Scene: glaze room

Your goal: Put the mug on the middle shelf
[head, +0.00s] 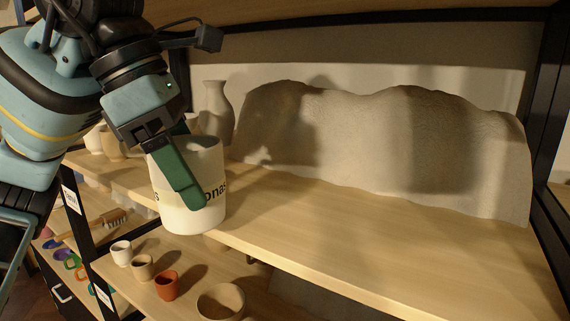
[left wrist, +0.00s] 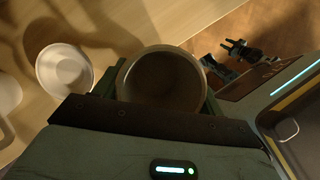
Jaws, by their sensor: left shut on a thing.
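The white mug (head: 181,212) has dark lettering on its side and is upright. My left gripper (head: 189,188) is shut on it, with a green finger across its near side. In the left wrist view the mug's open top (left wrist: 161,82) shows between the fingers, and it looks empty.
A large pale, lumpy block (head: 390,140) fills the back of this shelf. A pale vase (head: 216,112) stands behind the mug. Small cups, including a red-brown one (head: 167,285), and a bowl (head: 221,301) sit on the lower shelf. The shelf's front right is clear.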

